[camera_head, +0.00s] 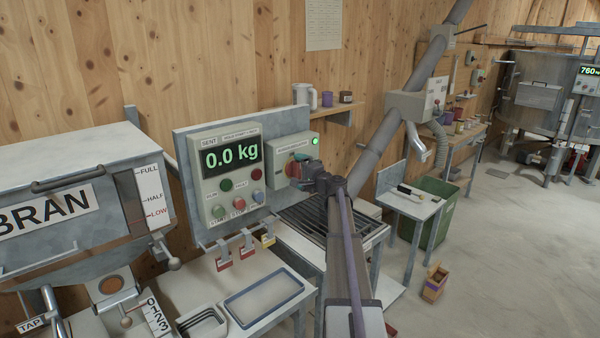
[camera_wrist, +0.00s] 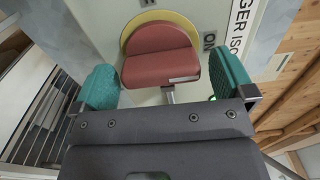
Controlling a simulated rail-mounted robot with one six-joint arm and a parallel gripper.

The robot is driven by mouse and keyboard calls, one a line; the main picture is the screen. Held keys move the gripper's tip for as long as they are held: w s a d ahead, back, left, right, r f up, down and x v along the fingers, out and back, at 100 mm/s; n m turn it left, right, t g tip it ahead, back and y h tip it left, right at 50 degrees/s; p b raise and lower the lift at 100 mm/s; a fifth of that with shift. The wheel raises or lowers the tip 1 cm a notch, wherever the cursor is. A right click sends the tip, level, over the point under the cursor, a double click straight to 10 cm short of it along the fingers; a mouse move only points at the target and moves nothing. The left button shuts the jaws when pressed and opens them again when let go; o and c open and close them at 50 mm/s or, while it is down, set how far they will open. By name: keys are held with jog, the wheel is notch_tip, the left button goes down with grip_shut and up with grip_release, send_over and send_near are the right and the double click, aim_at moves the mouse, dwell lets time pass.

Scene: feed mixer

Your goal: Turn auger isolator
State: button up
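The auger isolator is a red rotary handle on a yellow disc, on a pale grey box (camera_head: 283,152) on the panel. In the wrist view the red handle (camera_wrist: 160,65) fills the upper middle, with the yellow disc (camera_wrist: 135,28) behind it and "ON" printed to its right. My gripper (camera_head: 303,170) is in front of the box and hides part of the handle. In the wrist view my gripper (camera_wrist: 166,82) is open, one teal pad on each side of the handle, with visible gaps. A green lamp (camera_head: 315,141) is lit on the box.
Left of the isolator, a control box (camera_head: 228,178) reads 0.0 kg, with several buttons. Red and yellow tags (camera_head: 246,248) hang below the panel. A blue-rimmed tray (camera_head: 264,298) lies on the bench below. A slatted metal grate (camera_head: 310,222) is under my arm. The BRAN hopper stands at left.

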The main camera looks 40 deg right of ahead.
jog(key=s, duration=1)
jog(key=shift+s+d, duration=0.3)
jog(key=shift+s, duration=0.1)
jog(key=s+a+f+n+g+y, duration=0.1)
jog(key=s+a+f+n+g, duration=0.3)
jog(key=a, duration=0.5)
jog(key=s+a+f+n+g+y, duration=0.1)
jog(key=s+a+f+n+g, duration=0.2)
jog(key=a+f+g, duration=0.45)
jog(key=s+a+f+n+g+y, duration=0.1)
jog(key=s+a+f+n+g, duration=0.2)
jog(key=a, duration=0.7)
jog(key=s+a+f+n+g+h, duration=0.1)
jog(key=s+a, duration=0.4)
jog(key=a, duration=0.5)
jog(key=s+a+f+n+g+h, duration=0.1)
jog(key=s+a+n, duration=0.4)
jog(key=a, duration=0.6)
jog(key=shift+s+a+f+n+g+h, duration=0.25)
jog(key=shift+s+f+n+g+h, duration=0.15)
jog(key=shift+n+g+h, duration=0.5)
